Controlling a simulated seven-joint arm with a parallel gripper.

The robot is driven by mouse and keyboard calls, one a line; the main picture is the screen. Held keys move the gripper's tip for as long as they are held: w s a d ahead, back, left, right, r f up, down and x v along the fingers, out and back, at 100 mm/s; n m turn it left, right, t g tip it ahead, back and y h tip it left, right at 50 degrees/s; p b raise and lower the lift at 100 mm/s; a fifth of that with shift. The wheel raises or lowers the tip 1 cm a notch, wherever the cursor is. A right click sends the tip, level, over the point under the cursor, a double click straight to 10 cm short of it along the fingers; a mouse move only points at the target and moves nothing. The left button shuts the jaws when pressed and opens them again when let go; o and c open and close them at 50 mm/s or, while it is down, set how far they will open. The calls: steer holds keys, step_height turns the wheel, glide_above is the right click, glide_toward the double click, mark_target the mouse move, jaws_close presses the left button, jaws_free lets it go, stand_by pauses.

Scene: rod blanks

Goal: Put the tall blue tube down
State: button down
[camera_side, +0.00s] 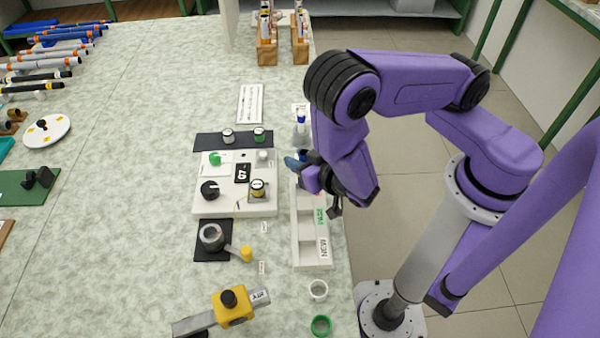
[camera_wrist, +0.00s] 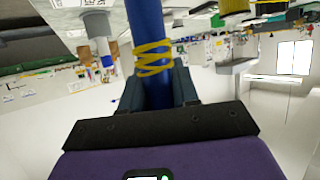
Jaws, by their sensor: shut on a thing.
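The tall blue tube (camera_wrist: 145,30) stands out in the wrist view, with yellow bands wound around it. My gripper (camera_wrist: 158,85) is shut on it, with a dark finger on each side just beyond the bands. The tube runs out of the top of that view, so its end is hidden there. In the side view my gripper (camera_side: 298,164) is low over the far end of a white labelled tray (camera_side: 312,265). Little of the tube shows there, and I cannot tell whether it touches anything below.
A white holder with a blue top (camera_side: 301,122) stands just beyond my gripper. A control panel with knobs (camera_side: 225,205) lies to the left. A white ring (camera_side: 318,290) and a green ring (camera_side: 321,326) lie nearer. The bench's right edge is close.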

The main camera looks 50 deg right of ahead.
steer(key=shift+f, duration=2)
steer(key=shift+f, duration=0.1)
steer(key=c, duration=0.8)
jaws_free()
steer(key=shift+c, duration=0.2)
